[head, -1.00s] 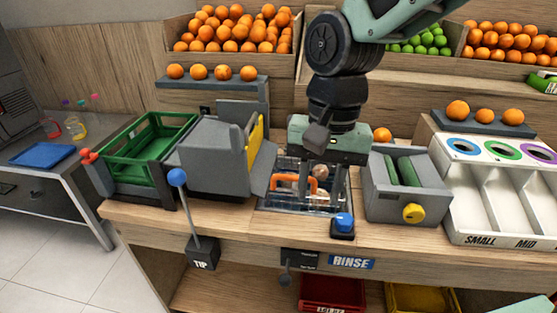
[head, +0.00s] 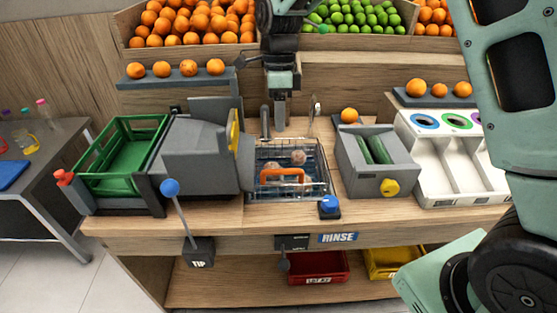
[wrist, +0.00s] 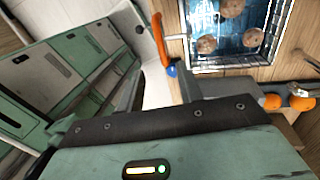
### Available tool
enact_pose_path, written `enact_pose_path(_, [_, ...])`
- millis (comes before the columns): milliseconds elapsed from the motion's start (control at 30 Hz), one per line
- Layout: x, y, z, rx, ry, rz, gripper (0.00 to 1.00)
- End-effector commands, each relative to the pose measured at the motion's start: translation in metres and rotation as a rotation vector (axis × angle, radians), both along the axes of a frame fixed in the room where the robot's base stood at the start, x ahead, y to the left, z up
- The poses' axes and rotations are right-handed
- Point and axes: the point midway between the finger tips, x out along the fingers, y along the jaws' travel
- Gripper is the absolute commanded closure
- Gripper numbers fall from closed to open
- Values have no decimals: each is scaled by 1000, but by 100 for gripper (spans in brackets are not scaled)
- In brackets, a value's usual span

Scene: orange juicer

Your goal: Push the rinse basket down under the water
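The rinse basket (head: 318,182) is a wire basket set in the counter, with an orange handle (head: 283,174) arching over its front. Brown, dirty-looking round fruit (head: 298,157) lies inside. In the wrist view the basket (wrist: 194,66) is at the top right, with three fruits and bluish water; the orange handle (wrist: 158,38) is at its left. How deep the basket sits is hard to tell. My gripper (head: 272,118) is above and behind the basket, fingers pointing down. In the wrist view its fingers (wrist: 158,90) are apart, with nothing between them.
A blue knob (head: 330,202) stands at the basket's front right corner. A grey tipping bin (head: 200,150) is left of the basket, and a grey box with green rollers (head: 376,165) is right. Oranges on a shelf (head: 180,80) sit behind on the left.

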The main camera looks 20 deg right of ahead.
Motion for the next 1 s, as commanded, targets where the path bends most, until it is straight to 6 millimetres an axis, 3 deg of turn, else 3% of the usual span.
enact_pose_path(300, [-14,5,-65,0,5,2,64])
enact_pose_path(533, [-21,7,-104,1,4,2,64])
enact_pose_path(700, [-24,8,-119,1,1,2,64])
enact_pose_path(1000, [-24,8,-124,1,-1,3,64])
